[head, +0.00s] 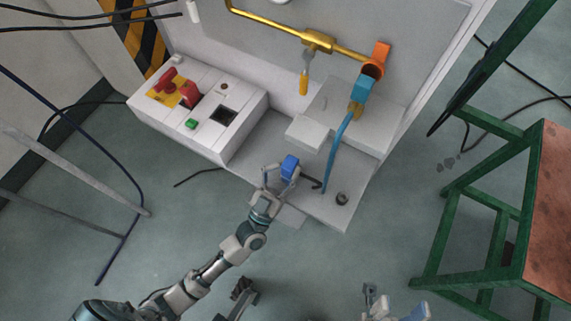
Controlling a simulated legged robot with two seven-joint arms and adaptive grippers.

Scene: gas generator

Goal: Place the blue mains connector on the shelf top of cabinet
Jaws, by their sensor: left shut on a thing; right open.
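The blue mains connector (290,167) is a small blue block in the middle of the head view. My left gripper (281,178) is shut on it and holds it over the grey lower ledge of the cabinet (262,150). Whether the connector touches the ledge, I cannot tell. The cabinet's raised light-grey shelf top (372,118) lies up and to the right of the connector. My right gripper (375,300) is open at the bottom edge, away from the cabinet, and partly cut off.
A control box (205,110) with red switches and a green button stands left of the ledge. A green-framed table (490,200) stands at right. Cables lie on the floor at left.

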